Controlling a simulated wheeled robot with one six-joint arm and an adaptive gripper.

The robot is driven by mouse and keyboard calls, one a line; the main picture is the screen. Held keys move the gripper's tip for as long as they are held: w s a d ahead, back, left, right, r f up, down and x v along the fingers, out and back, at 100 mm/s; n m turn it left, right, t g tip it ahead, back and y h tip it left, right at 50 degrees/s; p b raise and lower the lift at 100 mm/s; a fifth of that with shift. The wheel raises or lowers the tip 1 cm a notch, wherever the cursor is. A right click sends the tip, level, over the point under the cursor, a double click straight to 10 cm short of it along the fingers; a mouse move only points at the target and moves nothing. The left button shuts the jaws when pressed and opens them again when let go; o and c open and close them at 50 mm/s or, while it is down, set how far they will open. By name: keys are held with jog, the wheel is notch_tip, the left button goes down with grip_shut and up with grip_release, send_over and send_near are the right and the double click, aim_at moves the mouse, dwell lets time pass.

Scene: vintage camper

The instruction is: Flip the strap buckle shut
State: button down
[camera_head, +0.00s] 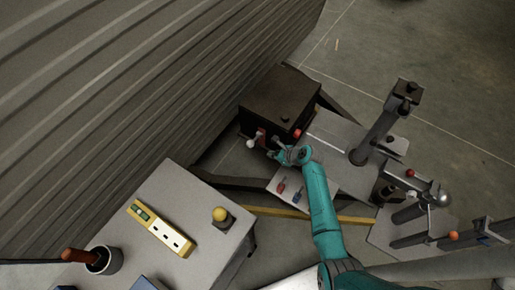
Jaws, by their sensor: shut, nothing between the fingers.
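A dark brown box (287,95) stands by the ribbed camper wall, with a round knob on its lid. A small red and white part (254,139), possibly the strap buckle, is on its near face toward the left. Whether the buckle is open or shut is too small to tell. A second red part (297,133) is on the box's right side. My gripper (275,145) is shut and empty, close in front of the box's near face between these two parts. I cannot tell whether it touches the box.
A grey table (190,185) at the lower left holds a yellow level (161,227), a yellow ball knob (220,214) and a cup (103,261). Posts and levers (375,138) stand at the right. A yellow bar (277,211) runs below. Concrete floor is free at upper right.

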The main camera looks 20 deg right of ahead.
aim_at(255, 139)
jog(key=x, duration=1)
jog(key=shift+w+a+r, duration=0.2)
jog(key=shift+a+r, duration=0.05)
jog(key=shift+r, duration=0.35)
jog(key=shift+w+a+r, duration=0.2)
jog(key=shift+w+r, duration=0.05)
jog(key=shift+r, duration=0.35)
jog(key=shift+w+a+r, duration=0.2)
jog(key=shift+a+r, duration=0.05)
jog(key=shift+r, duration=0.4)
jog(key=shift+d+r, duration=0.1)
jog(key=shift+d, duration=0.05)
jog(key=shift+r, duration=0.1)
